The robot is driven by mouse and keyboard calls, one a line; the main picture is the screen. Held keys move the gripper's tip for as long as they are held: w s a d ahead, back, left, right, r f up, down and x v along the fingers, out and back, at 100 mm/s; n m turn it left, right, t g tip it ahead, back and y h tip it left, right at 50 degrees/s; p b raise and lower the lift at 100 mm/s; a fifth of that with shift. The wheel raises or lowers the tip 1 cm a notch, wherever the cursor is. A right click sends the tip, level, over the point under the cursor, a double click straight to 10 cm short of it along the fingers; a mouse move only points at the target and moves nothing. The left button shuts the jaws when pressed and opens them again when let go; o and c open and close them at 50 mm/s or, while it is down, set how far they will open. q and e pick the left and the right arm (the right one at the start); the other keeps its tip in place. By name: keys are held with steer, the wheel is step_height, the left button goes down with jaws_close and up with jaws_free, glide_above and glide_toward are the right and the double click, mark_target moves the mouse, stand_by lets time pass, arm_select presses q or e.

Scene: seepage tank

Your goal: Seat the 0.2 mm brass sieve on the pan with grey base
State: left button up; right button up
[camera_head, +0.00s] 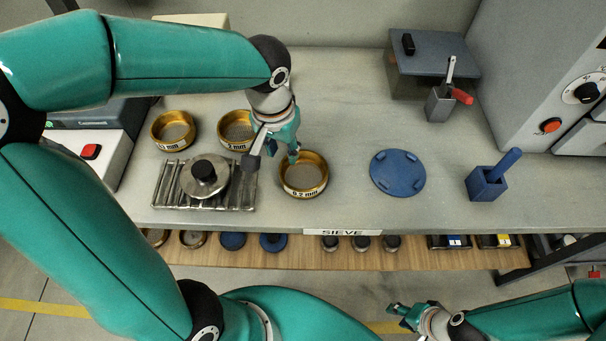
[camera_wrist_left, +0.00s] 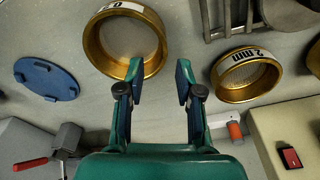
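The brass sieve labelled 0.2 mm (camera_head: 304,191) sits upright on the bench, right of the metal rack. It also shows at the top of the left wrist view (camera_wrist_left: 93,52), its label partly cut off. My left gripper (camera_head: 272,160) is open and empty above the bench, at the sieve's back left. In the left wrist view, one finger of the gripper (camera_wrist_left: 158,75) overlaps the sieve's rim; I cannot tell whether they touch.
A 2 mm sieve (camera_head: 236,130) and another brass sieve (camera_head: 173,131) stand behind the rack (camera_head: 232,192), which holds a round metal piece with a black knob (camera_head: 203,171). A blue disc (camera_head: 398,173) and a blue holder (camera_head: 487,184) lie right. Bench between sieve and disc is clear.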

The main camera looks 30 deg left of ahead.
mark_target(282, 162)
arm_select(q)
steer(key=f, duration=0.4)
steer(key=shift+w+a+f, duration=0.2)
steer(key=shift+w+a, duration=0.05)
steer(key=shift+a, duration=0.1)
jaws_close()
